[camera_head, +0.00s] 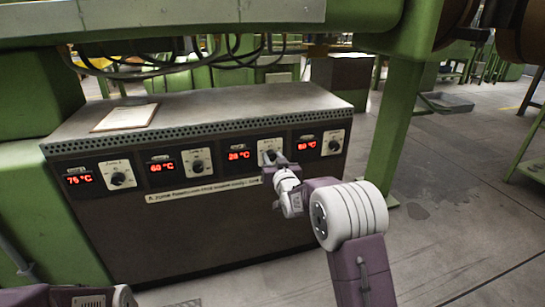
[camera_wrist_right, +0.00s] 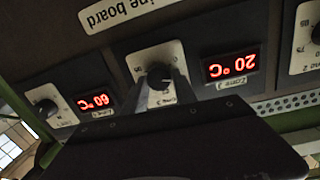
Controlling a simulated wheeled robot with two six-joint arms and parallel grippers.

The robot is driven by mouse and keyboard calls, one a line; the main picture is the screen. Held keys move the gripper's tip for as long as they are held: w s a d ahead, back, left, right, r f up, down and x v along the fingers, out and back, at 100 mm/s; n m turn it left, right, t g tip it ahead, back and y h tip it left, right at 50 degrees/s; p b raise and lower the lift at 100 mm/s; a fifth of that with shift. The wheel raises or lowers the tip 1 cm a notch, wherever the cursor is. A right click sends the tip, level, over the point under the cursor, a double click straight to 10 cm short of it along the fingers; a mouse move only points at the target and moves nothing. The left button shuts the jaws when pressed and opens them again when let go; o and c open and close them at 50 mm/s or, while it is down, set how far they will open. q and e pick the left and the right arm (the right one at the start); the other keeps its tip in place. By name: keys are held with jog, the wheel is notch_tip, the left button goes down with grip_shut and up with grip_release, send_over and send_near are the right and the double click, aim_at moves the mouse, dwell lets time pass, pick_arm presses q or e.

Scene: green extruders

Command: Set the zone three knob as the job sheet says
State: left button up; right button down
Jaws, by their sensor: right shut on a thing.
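The zone three knob (camera_wrist_right: 158,74) is a dark round knob on a pale dial plate, seen upside down in the wrist view. My right gripper (camera_wrist_right: 162,90) is shut on it, with a finger on either side. In the head view the right gripper (camera_head: 271,161) covers most of this knob; its pale plate (camera_head: 268,145) shows above. The zone three display (camera_wrist_right: 233,64) reads 20 °C in red; it also shows in the head view (camera_head: 239,155). A sheet on a board (camera_head: 125,117) lies on the cabinet top, its writing too small to read. My left gripper is out of view.
The dark cabinet (camera_head: 200,225) carries other knobs: one (camera_head: 118,179) by a 75 °C display, one (camera_head: 197,167) by a 60 °C display, and one (camera_head: 333,146) close right of my gripper. A green post (camera_head: 392,130) stands at the right.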

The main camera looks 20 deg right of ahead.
jog(key=m+p, duration=0.1)
jog(key=m, duration=0.2)
jog(key=shift+d+r+m, duration=0.1)
jog(key=shift+m, duration=0.2)
jog(key=m+p, duration=0.2)
jog(key=m, duration=0.1)
jog(key=shift+y, duration=0.4)
jog(key=m+p, duration=0.2)
jog(key=m, duration=0.2)
jog(key=shift+d+y, duration=0.15)
jog(key=shift+y, duration=0.15)
jog(key=shift+f+m+p, duration=0.2)
jog(key=shift+m+p, duration=0.65)
jog(key=shift+m, duration=0.65)
jog(key=c, duration=1)
grip_release()
